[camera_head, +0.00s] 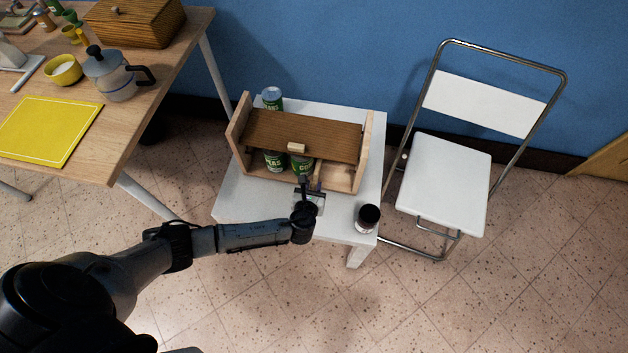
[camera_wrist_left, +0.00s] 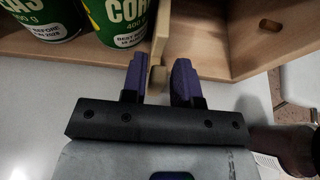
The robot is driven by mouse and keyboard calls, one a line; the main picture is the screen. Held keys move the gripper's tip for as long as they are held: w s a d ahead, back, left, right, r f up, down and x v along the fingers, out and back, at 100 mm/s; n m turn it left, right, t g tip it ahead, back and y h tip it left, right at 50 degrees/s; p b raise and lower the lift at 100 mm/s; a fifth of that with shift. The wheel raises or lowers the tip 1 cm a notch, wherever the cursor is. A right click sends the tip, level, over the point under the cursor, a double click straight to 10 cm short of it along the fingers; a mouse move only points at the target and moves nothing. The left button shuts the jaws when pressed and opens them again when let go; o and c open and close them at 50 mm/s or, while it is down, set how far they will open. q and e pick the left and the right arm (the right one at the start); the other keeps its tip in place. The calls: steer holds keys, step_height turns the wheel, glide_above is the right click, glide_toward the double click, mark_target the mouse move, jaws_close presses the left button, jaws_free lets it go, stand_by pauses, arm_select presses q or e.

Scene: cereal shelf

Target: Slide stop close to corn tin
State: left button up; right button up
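The corn tin (camera_head: 303,168), green and white, stands in the wooden shelf box; in the left wrist view it (camera_wrist_left: 118,18) is at the upper middle. The stop (camera_wrist_left: 160,30) is a thin upright wooden piece just right of the corn tin, with a small front tab. The gap between stop and tin looks small; whether they touch is unclear. My right gripper is out of view.
A peas tin (camera_head: 274,161) stands left of the corn tin; another tin (camera_head: 271,98) is behind the box. A dark-lidded jar (camera_head: 367,218) is at the white table's (camera_head: 235,200) front right. The compartment right of the stop looks empty. A chair (camera_head: 445,170) stands right.

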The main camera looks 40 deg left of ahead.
arm_select(q)
steer(key=p+v, duration=0.4)
steer(key=v, duration=0.7)
steer(key=shift+s, duration=0.15)
steer(key=shift+r, duration=0.15)
